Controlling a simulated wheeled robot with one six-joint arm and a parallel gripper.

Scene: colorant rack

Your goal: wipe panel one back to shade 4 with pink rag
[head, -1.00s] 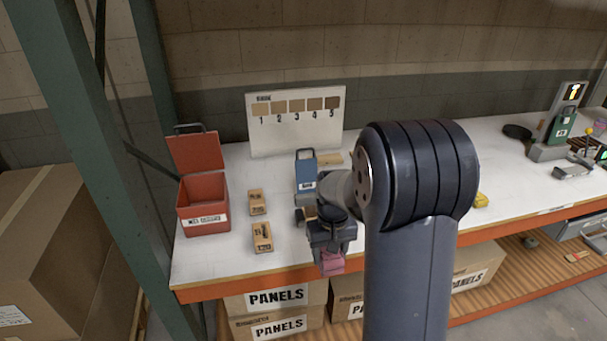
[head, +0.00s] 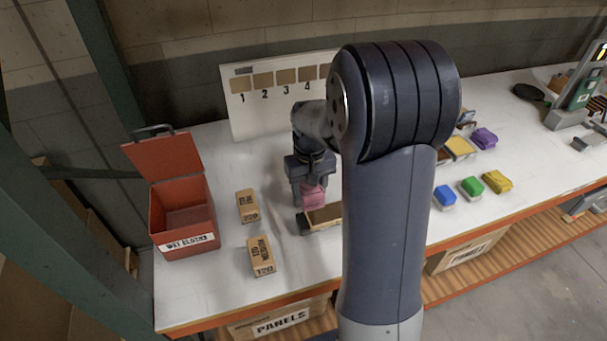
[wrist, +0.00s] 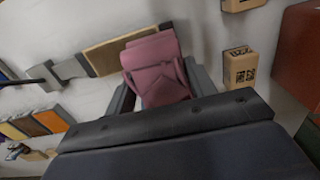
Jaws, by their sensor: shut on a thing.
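The pink rag (head: 313,196) hangs folded between the jaws of my gripper (head: 311,182). It also shows in the wrist view (wrist: 158,70), with a dark finger on each side. The shade board (head: 245,110) stands at the back with swatches 1 to 4 showing; my arm hides the rest.
A red open bin (head: 185,240) stands at the left. Two labelled tan blocks (head: 247,206) (head: 261,256) lie between it and the panel.

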